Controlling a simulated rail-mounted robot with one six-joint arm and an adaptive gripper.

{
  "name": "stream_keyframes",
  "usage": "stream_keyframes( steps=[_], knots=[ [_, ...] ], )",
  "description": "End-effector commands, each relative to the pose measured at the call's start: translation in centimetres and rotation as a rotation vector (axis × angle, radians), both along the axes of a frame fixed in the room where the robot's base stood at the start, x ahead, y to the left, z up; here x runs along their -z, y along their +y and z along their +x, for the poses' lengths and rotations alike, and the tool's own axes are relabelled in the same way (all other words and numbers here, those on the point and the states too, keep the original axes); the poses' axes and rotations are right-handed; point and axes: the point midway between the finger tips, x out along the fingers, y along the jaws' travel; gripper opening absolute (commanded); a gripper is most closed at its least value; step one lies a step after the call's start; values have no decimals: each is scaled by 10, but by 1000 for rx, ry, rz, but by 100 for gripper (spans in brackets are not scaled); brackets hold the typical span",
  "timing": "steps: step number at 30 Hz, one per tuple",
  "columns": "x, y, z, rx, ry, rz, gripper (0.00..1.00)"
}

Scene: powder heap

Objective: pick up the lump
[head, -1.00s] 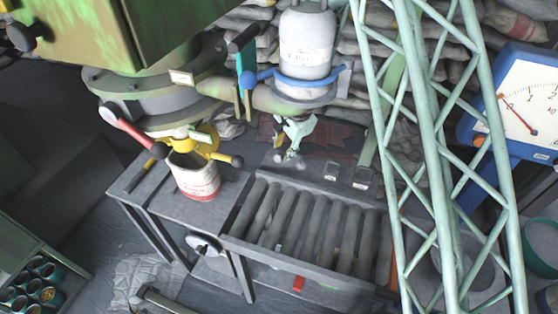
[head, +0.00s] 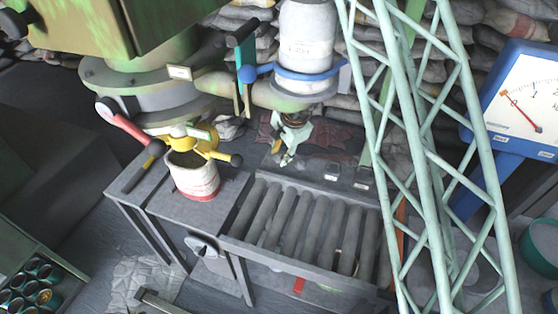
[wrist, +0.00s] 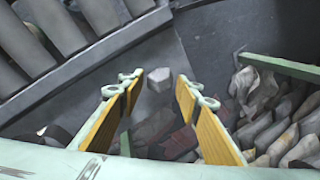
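The lump (wrist: 159,79) is a small pale grey, angular piece on a dark grey surface in the wrist view. My gripper (wrist: 160,86) is open, with one yellow-padded finger left of the lump and one right of it. Gaps show between the lump and both fingertips. I cannot tell whether the tips are level with it. In the head view my pale green gripper (head: 288,157) hangs over the bench behind the rollers. I cannot pick out the lump clearly in that view.
A row of grey rollers (head: 301,227) lies in front of my gripper. A white vessel (head: 306,45) with a blue ring stands above and behind. A white pot (head: 195,178) stands left on the bench. Heaped sacks (wrist: 288,125) lie right in the wrist view.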

Motion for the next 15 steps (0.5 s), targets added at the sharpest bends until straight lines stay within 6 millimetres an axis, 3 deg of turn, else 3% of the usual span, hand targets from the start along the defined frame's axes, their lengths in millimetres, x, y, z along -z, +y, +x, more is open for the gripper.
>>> stream_keyframes(
  steps=[15],
  knots=[
    [7,1,2,0,0,0,32]
  ],
)
